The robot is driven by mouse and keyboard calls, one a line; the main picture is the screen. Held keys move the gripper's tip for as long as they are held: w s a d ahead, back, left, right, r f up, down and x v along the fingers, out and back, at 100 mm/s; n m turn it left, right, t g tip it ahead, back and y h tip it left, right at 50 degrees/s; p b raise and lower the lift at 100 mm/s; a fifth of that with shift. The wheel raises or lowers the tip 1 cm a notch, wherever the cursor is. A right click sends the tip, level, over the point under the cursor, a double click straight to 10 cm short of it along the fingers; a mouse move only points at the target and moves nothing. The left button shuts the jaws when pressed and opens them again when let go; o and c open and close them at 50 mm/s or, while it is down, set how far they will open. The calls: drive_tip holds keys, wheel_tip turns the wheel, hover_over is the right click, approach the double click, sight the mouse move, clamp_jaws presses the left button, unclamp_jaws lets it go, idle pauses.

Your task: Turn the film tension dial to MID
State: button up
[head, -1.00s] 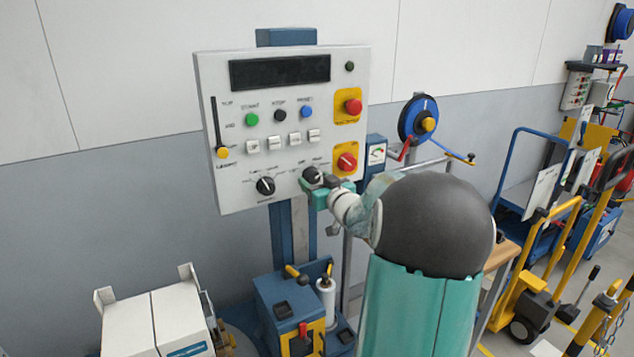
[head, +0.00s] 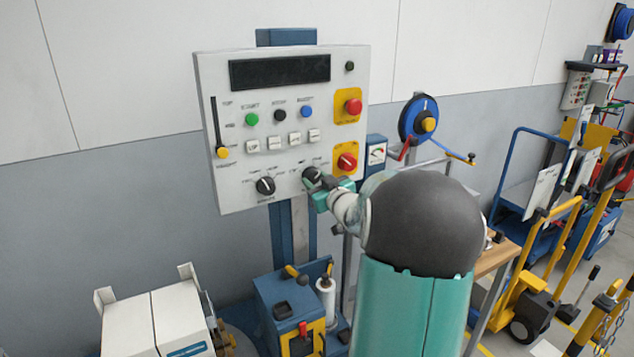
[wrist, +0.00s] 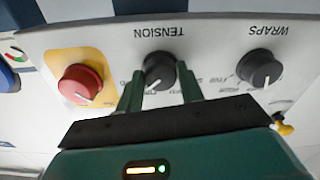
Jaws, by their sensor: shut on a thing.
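The film tension dial (head: 312,177) is a black round knob at the lower right of the white control panel (head: 235,182). In the wrist view, which sees the panel upside down, the dial (wrist: 159,69) sits under the word TENSION. My gripper (wrist: 160,80) has one finger on each side of the knob and is shut on it. The knob's white pointer line leans to the lower left there. The position labels are partly hidden by the fingers and too blurred to read surely. In the head view my gripper (head: 318,187) partly covers the dial.
The black WRAPS dial (wrist: 259,68) is beside one finger, and a red knob on a yellow plate (wrist: 81,85) is beside the other. Buttons, a slider (head: 222,152) and a dark display (head: 280,72) fill the panel. A blue reel (head: 418,118) stands to its right.

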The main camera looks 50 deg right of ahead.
drive_tip(key=n, duration=1.3)
drive_tip(key=shift+r+n, duration=0.15)
drive_tip(key=shift+n, duration=0.15)
idle(0.4)
drive_tip(key=o, duration=1)
drive_tip(key=v, duration=1.3)
drive_tip(key=shift+s, duration=0.4)
